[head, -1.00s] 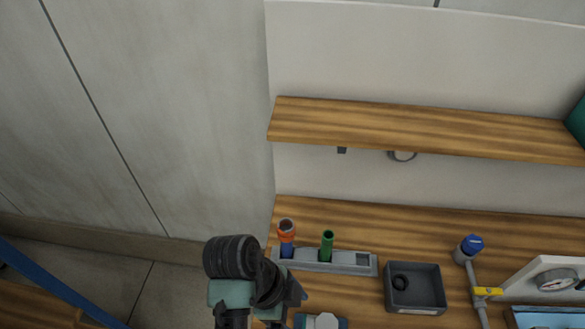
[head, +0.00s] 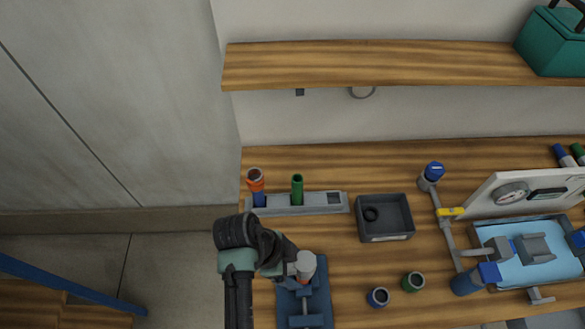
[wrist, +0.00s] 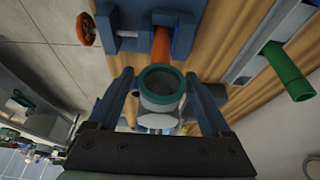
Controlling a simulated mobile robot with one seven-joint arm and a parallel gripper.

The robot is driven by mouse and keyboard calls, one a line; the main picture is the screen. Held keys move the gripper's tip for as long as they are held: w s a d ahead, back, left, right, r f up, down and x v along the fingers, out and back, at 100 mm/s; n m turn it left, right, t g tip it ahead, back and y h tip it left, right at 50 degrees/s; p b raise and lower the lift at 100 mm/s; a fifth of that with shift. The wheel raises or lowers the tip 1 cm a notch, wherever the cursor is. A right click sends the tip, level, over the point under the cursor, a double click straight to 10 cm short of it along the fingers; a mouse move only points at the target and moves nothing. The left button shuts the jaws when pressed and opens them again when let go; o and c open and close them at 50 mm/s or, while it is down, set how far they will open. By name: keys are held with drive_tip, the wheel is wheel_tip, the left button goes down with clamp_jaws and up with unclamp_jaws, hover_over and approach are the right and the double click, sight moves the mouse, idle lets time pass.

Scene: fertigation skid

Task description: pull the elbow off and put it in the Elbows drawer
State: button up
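The elbow, a pale grey fitting with a green-rimmed open end (wrist: 161,88), sits between the fingers of my gripper (wrist: 158,76) in the wrist view. The fingers are apart, with a narrow gap visible on each side of it. An orange pipe (wrist: 162,45) shows just beyond it, by a blue clamp block (wrist: 127,22) with a red handwheel (wrist: 86,29). In the head view my gripper (head: 286,262) is beside the pale elbow (head: 305,264), at the blue clamp (head: 305,306). I see no drawer labelled Elbows.
A grey rack (head: 318,201) holds an orange-and-blue tube (head: 256,183) and a green tube (head: 297,188) behind the clamp. A dark bin (head: 385,235), two short round fittings and a pipe assembly (head: 445,226) stand to the right. A wooden shelf (head: 370,62) hangs above.

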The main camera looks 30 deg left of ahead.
clamp_jaws()
drive_tip(key=c, duration=0.6)
unclamp_jaws()
clamp_jaws()
drive_tip(key=shift+r, duration=0.2)
drive_tip(key=shift+r+p, duration=2.95)
drive_tip(key=shift+p, duration=0.1)
